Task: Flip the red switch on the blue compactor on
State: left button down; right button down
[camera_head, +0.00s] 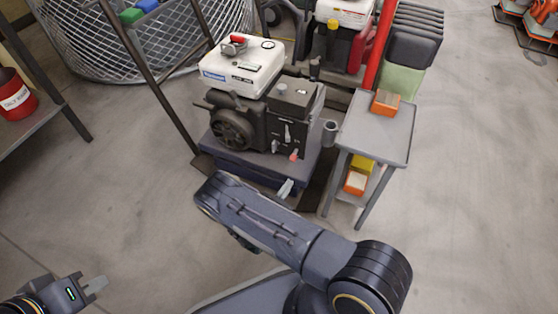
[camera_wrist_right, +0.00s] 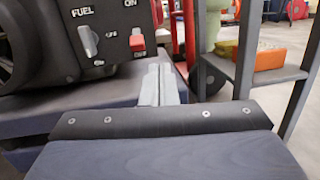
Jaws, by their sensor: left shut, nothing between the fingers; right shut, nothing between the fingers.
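The compactor (camera_head: 238,130) stands left of centre in the head view, with a white tank, a dark engine and a dark blue base. Its red switch (camera_head: 294,156) is low on the engine's right side. In the right wrist view the red switch (camera_wrist_right: 137,41) sits below the word ON, beside the grey fuel lever (camera_wrist_right: 88,41). I cannot surely tell its position. My right gripper (camera_head: 286,188) is shut and empty, just below the switch and apart from it; its fingertips (camera_wrist_right: 159,72) point toward the panel. My left gripper (camera_head: 98,284) is shut and empty, low at the left, far from the compactor.
A grey cart (camera_head: 376,130) with orange boxes stands close on the compactor's right. A second machine (camera_head: 345,14) with a white tank is behind. A slanted dark post (camera_head: 150,75) stands at the left, before a wire basket (camera_head: 85,45).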

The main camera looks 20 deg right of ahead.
aim_at(295, 154)
jog(key=shift+w+a+f+n+t+y, duration=0.2)
jog(key=shift+a+f+n+t+y, duration=0.1)
jog(key=shift+a+f+n+t, duration=0.2)
jog(key=shift+w+a+f+n+t+y, duration=0.2)
jog(key=shift+a+f+n+t+y, duration=0.1)
jog(key=shift+a+f+n+t, duration=0.2)
jog(key=shift+d, duration=0.1)
jog(key=b+x, duration=0.2)
jog(key=x, duration=0.6)
jog(key=shift+w+d+b, duration=0.25)
jog(key=shift+b, duration=0.1)
jog(key=shift+w+d+r, duration=0.2)
jog(key=shift+w+d, duration=0.15)
jog(key=shift+d, duration=0.05)
